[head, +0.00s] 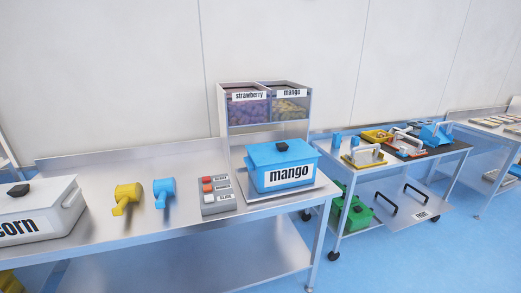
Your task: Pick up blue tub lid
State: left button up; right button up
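A blue tub (288,174) with a white "mango" label stands near the right end of the steel table, on a flat metal plate. Its blue lid (262,153) lies on top and looks closed, with a small dark knob (282,146) in the middle. Neither of my grippers shows in the head view.
A button box (217,196), a blue scoop (164,197), a yellow scoop (126,197) and a white "corn" tub (40,215) stand left of the blue tub. A two-bin dispenser (267,106) rises behind it. A cart (340,172) with trays stands to the right.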

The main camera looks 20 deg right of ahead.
aim_at(265, 154)
jog(key=i+l+u, duration=0.1)
jog(key=l+u, duration=0.3)
jog(key=l, duration=0.15)
jog(key=l+u, duration=0.4)
jog(key=l, duration=0.15)
jog(key=k+l+u, duration=0.15)
jog(key=l, duration=0.5)
jog(key=i, duration=0.05)
